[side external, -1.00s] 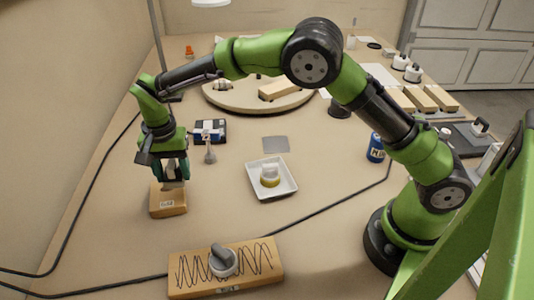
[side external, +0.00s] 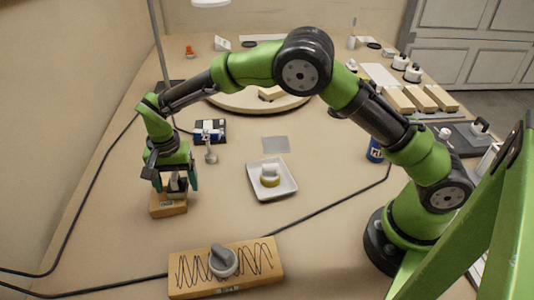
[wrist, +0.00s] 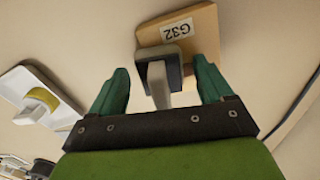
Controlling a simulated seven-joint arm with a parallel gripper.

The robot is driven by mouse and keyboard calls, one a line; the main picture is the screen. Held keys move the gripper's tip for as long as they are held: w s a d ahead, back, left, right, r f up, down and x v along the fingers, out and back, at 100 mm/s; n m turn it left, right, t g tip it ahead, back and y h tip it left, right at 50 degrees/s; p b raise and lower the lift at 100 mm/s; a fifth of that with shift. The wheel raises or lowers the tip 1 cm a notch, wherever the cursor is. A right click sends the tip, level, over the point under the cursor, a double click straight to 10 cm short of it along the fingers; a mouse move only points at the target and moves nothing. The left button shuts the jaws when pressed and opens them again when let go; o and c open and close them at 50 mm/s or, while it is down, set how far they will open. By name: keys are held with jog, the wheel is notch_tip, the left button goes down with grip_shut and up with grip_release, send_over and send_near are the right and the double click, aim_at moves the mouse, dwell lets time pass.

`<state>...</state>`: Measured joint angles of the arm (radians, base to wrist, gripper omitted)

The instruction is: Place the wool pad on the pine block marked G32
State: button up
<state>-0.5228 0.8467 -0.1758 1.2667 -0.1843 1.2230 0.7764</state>
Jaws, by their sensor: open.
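The pine block marked G32 (wrist: 207,22) lies on the bench under my gripper. It also shows in the side external view (side external: 168,208). A dark grey pad with a pale upright handle, apparently the wool pad (wrist: 172,51), sits over the block beside the G32 label, seemingly resting on it. The pad's exact contact is partly hidden by its handle. My gripper (wrist: 163,72) is open, with a green finger on each side of the handle and a visible gap to both. In the side external view my gripper (side external: 177,184) is low over the block.
A white dish (side external: 287,188) with a yellow-based, white-handled pad (side external: 269,174) stands to the right. A scribbled wooden board (side external: 185,270) with a grey-knobbed tool (side external: 222,260) lies in front. A black cable crosses the bench between. A dark blue box (side external: 211,130) stands behind.

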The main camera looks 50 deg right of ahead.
aim_at(174, 175)
jog(key=shift+r, duration=0.1)
notch_tip(174, 175, up, 12)
jog(key=s+d+r+n+t+y, duration=0.1)
jog(key=s+d+r, duration=0.3)
jog(key=d+r, duration=0.3)
jog(key=s+d+n+t, duration=0.1)
jog(key=s+d+t, duration=0.1)
jog(key=s, duration=0.5)
jog(key=s+d+r+n+t, duration=0.1)
jog(key=s+d+t, duration=0.1)
jog(key=s+d, duration=0.3)
jog(key=s+d+n+t+y, duration=0.1)
jog(key=s+d, duration=0.3)
jog(key=s, duration=0.4)
jog(key=shift+s+d+r+n+t, duration=0.2)
jog(key=shift+s+n+t, duration=0.2)
jog(key=shift+n+t, duration=0.15)
